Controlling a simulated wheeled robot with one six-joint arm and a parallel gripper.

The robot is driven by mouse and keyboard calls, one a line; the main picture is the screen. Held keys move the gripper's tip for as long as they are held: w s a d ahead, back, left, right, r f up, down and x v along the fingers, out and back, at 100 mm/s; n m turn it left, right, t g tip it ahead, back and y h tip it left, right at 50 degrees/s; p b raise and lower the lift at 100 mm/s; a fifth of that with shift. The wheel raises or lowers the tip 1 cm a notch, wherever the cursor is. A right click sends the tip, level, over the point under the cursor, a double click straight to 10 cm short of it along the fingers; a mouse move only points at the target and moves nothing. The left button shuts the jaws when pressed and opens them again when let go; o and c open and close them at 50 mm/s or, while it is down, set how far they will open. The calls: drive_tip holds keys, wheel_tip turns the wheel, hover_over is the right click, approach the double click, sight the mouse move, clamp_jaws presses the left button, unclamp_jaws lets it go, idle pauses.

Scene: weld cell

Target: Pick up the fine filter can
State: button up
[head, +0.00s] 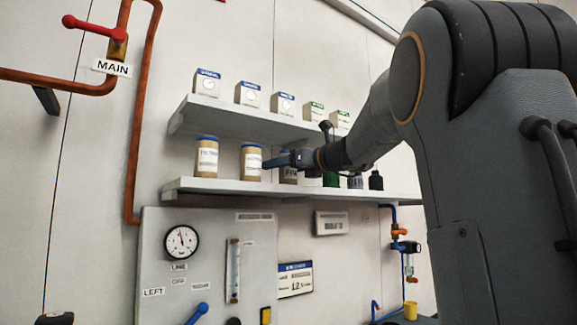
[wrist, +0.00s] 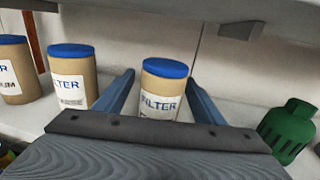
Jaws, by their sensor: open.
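The can I take for the fine filter can (wrist: 162,92) is tan with a blue lid and stands upright on the lower shelf. Its label reads "FILTER"; the line below is mostly hidden by my gripper's body. My gripper (wrist: 160,80) is open, one blue finger on each side of this can, with gaps visible. In the head view my gripper (head: 275,162) reaches in front of the can (head: 289,181), hiding part of it. Two similar cans stand to its left: one (wrist: 72,78) beside it, and one (wrist: 14,70) further left whose label ends in "IUM".
The upper shelf (head: 240,121) holds several small boxes above. A gauge panel (head: 150,245) is below the lower shelf (head: 225,187).

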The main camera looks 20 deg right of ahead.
drive_tip(key=shift+x, duration=0.9)
drive_tip(key=shift+d, duration=0.1)
drive_tip(key=c, duration=1.2)
drive_tip(key=shift+o, duration=0.2)
drive_tip(key=shift+r, duration=0.1)
